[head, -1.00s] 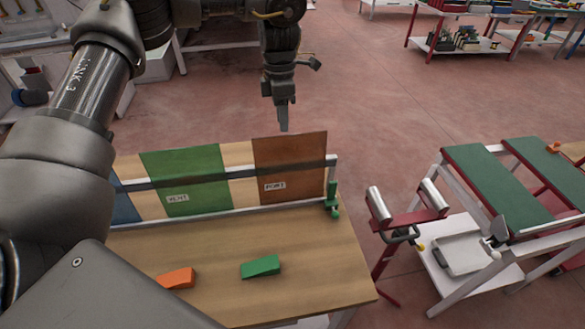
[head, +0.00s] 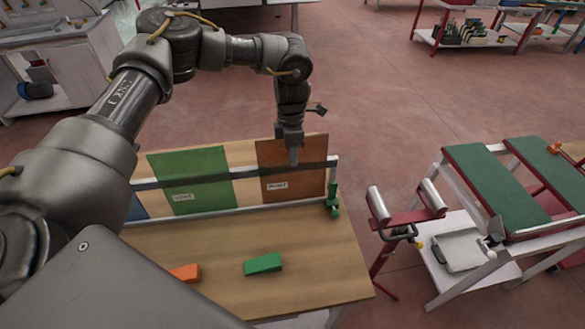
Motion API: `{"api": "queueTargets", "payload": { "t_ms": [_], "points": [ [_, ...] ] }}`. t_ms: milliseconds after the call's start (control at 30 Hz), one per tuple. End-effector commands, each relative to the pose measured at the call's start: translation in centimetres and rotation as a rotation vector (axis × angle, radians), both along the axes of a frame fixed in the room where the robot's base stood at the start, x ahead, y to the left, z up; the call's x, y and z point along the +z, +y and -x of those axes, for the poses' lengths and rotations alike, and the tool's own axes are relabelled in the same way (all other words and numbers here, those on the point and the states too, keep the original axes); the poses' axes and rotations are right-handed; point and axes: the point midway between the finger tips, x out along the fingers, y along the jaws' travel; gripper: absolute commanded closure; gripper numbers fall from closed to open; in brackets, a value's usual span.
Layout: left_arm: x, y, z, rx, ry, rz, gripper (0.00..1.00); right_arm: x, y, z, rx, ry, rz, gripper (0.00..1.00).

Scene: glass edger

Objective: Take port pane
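A brown-orange pane (head: 290,185) stands upright in a rack with a white lower rail (head: 245,208) and a grey crossbar, at the right end of a wooden table. Its small white label reads something like "PORT", but the print is blurred. My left gripper (head: 294,158) points down at the pane's upper part, its fingers overlapping the pane and the crossbar in the head view. The fingers show edge-on, so I cannot tell if they are open or touching the pane. My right gripper is not in view.
A green pane (head: 190,165) and a partly hidden blue pane (head: 137,208) stand to the left. Green (head: 263,264) and orange (head: 186,273) wedges lie on the table (head: 310,270). A red roller stand (head: 405,215) and a green-topped bench (head: 495,185) are at right.

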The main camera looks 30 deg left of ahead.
Motion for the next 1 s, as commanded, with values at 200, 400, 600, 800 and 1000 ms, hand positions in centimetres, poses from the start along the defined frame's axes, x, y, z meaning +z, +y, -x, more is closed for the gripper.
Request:
{"api": "queueTargets", "payload": {
  "t_ms": [200, 400, 600, 800, 1000],
  "points": [
    [-0.31, -0.05, 0.00, -0.001, -0.001, -0.001, 0.70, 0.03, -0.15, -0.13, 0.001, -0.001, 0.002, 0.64],
    [-0.28, -0.05, -0.01, -0.001, -0.001, -0.001, 0.91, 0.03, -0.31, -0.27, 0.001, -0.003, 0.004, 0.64],
    [-0.26, 0.01, -0.01, 0.000, -0.001, -0.001, 1.00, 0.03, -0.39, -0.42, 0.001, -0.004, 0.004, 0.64],
    [-0.25, 0.04, 0.00, 0.000, -0.001, -0.001, 1.00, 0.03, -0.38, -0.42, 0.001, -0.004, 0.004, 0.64],
    [-0.26, 0.05, 0.00, 0.000, -0.002, -0.001, 1.00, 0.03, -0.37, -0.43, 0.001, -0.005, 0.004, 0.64]
  ]
}}
